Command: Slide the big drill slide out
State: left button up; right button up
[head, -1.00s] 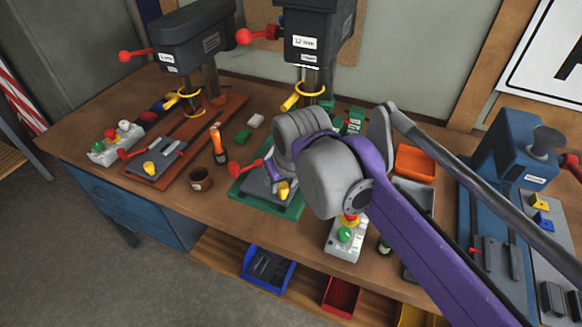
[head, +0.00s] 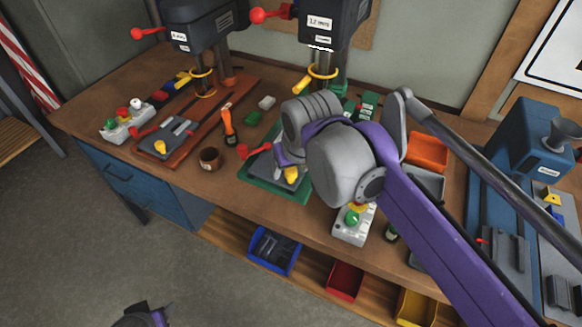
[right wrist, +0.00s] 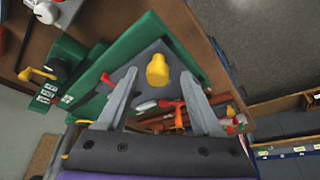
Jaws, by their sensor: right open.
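The big drill (head: 334,22), labelled in mm, stands at the back centre over a green base (head: 262,190). Its slide is a grey plate (head: 283,184) on that base, with a yellow knob (head: 291,174). In the right wrist view the grey slide (right wrist: 178,68) and knob (right wrist: 157,70) show large. My right gripper (right wrist: 159,77) is open, one finger on each side of the knob, over the slide; I cannot tell whether they touch. My right arm hides part of the slide in the head view. A piece of my left arm's end (head: 145,316) shows at the bottom edge, jaws unclear.
A smaller drill (head: 205,22) with a brown base (head: 180,153) stands left. A red-handled lever (head: 252,152) is beside the slide.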

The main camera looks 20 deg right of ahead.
pick_arm(q)
jog(key=shift+w+r, duration=0.1)
jog(key=shift+r, duration=0.25)
pick_arm(e)
jog(key=v, duration=1)
jog(key=shift+s+r, duration=0.25)
jog(key=shift+r, duration=0.05)
